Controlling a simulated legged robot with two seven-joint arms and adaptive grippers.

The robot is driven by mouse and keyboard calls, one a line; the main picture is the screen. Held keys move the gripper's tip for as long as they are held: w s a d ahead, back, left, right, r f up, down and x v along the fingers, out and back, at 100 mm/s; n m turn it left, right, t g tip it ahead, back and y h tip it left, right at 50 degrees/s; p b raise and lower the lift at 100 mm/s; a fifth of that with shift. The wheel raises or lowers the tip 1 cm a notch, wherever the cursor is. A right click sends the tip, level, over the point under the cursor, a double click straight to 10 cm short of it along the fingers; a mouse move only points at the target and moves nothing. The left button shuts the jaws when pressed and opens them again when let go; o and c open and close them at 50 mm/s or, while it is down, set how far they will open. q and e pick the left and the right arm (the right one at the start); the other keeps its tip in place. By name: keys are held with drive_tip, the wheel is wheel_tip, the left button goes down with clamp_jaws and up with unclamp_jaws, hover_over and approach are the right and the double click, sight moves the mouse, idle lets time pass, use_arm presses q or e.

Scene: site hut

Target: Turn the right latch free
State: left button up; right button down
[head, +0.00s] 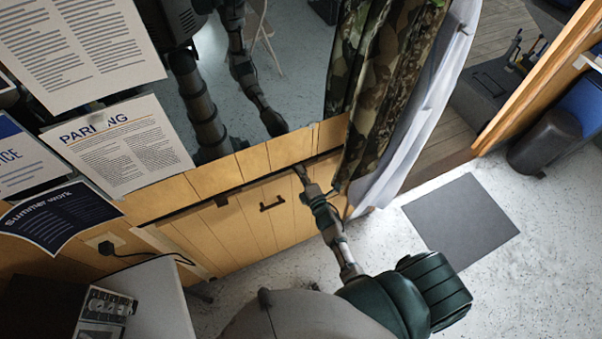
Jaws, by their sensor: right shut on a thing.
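A wooden panel (246,219) with a dark handle (271,203) stands below a dark glassy pane. A small dark latch (221,200) sits at the panel's top edge, left of the handle. My right arm reaches up from the bottom, and its gripper (300,172) is at the panel's top edge, right of the handle. It is shut on the right latch, which the fingers mostly hide; I cannot tell how far it is turned. My left gripper is not in view.
Camouflage curtain (384,80) and white cloth hang close to the right of my right gripper. The glassy pane (295,60) shows what looks like my reflection. Paper notices (118,145) cover the left wall. A grey mat (460,222) lies on open floor at right.

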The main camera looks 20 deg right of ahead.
drive_tip(key=shift+w+r, duration=0.15)
drive_tip(key=shift+r, duration=0.1)
drive_tip(key=c, duration=1.2)
unclamp_jaws()
drive_tip(key=shift+w+f, duration=0.2)
drive_tip(key=shift+f, duration=0.05)
drive_tip(key=s, duration=1.2)
drive_tip(key=shift+d+f, duration=0.1)
drive_tip(key=shift+d, duration=0.05)
